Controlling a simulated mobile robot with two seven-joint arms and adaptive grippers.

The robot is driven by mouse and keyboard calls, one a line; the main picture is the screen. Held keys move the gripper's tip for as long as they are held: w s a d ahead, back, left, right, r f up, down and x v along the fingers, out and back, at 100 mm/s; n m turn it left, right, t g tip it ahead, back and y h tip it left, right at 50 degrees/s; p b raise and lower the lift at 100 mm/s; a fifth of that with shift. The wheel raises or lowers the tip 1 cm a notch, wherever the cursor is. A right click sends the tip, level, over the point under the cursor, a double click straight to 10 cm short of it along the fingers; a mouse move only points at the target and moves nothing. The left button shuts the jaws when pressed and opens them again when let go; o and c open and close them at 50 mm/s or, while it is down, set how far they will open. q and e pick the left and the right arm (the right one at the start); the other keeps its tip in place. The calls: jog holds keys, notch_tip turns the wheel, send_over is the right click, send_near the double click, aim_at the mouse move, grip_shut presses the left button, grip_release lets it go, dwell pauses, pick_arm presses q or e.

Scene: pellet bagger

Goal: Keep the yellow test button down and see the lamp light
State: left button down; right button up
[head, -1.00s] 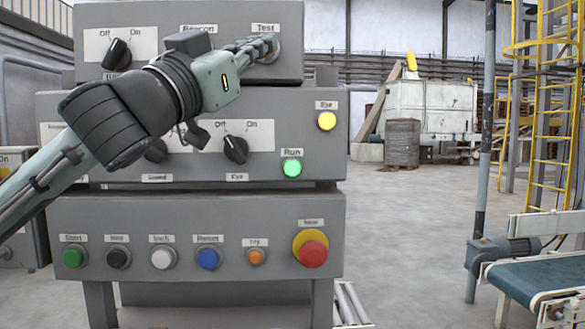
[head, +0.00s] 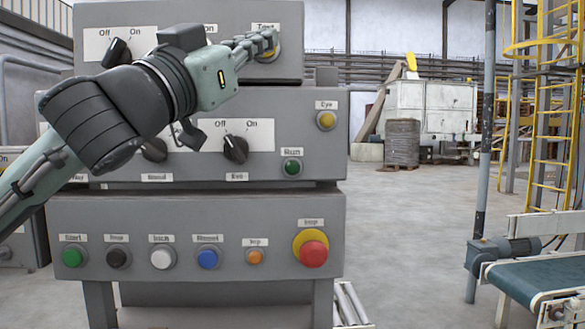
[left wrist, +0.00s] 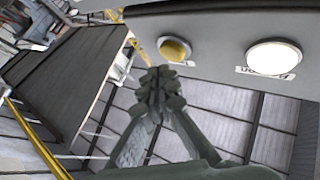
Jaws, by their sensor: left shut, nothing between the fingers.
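The yellow test button (left wrist: 174,50) is on the panel in the left wrist view. In the head view only a sliver of it (head: 277,46) shows under the Test label, behind my fingertips. My left gripper (head: 270,43) is shut and empty, its tips at the button; in the left wrist view the tips (left wrist: 157,82) overlap the button's lower edge. I cannot tell whether they press it. A round lamp (left wrist: 274,58) beside the button is bright white and looks lit. In the head view my wrist hides the place under the Beacon label. My right gripper is not in view.
The middle panel has a dull yellow Eye lamp (head: 326,120), a dark green Run lamp (head: 292,167) and a black Off/On knob (head: 235,149). Below is a red stop button (head: 313,253). A conveyor (head: 540,282) stands at the right; the floor between is clear.

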pick_arm(q)
jog(key=s, duration=0.4)
jog(key=shift+s, duration=0.4)
